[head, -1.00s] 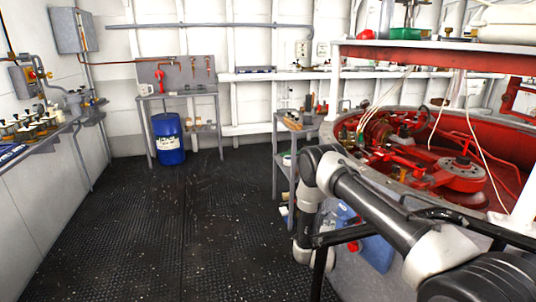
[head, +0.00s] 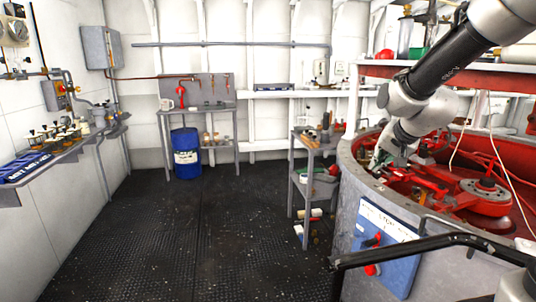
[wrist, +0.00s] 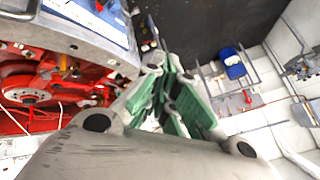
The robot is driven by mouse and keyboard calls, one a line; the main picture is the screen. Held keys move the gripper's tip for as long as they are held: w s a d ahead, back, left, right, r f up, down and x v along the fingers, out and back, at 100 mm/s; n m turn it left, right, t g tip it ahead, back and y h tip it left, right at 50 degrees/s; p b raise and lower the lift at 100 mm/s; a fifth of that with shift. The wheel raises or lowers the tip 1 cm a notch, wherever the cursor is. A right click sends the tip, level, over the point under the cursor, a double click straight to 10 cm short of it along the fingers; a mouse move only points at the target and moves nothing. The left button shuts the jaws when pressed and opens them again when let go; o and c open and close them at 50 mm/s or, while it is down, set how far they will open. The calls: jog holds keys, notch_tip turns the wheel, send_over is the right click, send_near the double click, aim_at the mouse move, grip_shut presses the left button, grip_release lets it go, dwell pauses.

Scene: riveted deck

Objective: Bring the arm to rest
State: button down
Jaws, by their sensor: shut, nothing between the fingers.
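My arm reaches in from the upper right of the head view and bends down over the rim of the red machinery pit. My gripper (head: 378,166) hangs at its end, close to the pit's grey rim in that picture. In the wrist view my gripper (wrist: 165,72) shows its green-sided fingers brought together, with nothing held between them. Whether the fingertips touch the rim cannot be told.
The red machinery (head: 480,195) fills the pit at right. A blue panel (head: 385,245) is on the pit's outer wall. A grey shelf stand (head: 312,175) stands left of it. A blue drum (head: 186,152) stands further back. The dark deck (head: 200,235) is clear.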

jog(key=s+d+r+n+g, duration=0.1)
jog(key=s+d+n+g, duration=0.1)
jog(key=s, duration=1.2)
jog(key=s+d+r+n+g+h, duration=0.1)
jog(key=s+d+n, duration=0.2)
jog(key=s, duration=1.1)
jog(key=shift+s+r+n+g, duration=0.35)
jog(key=shift+s+n+g, duration=0.05)
jog(key=shift+n, duration=0.2)
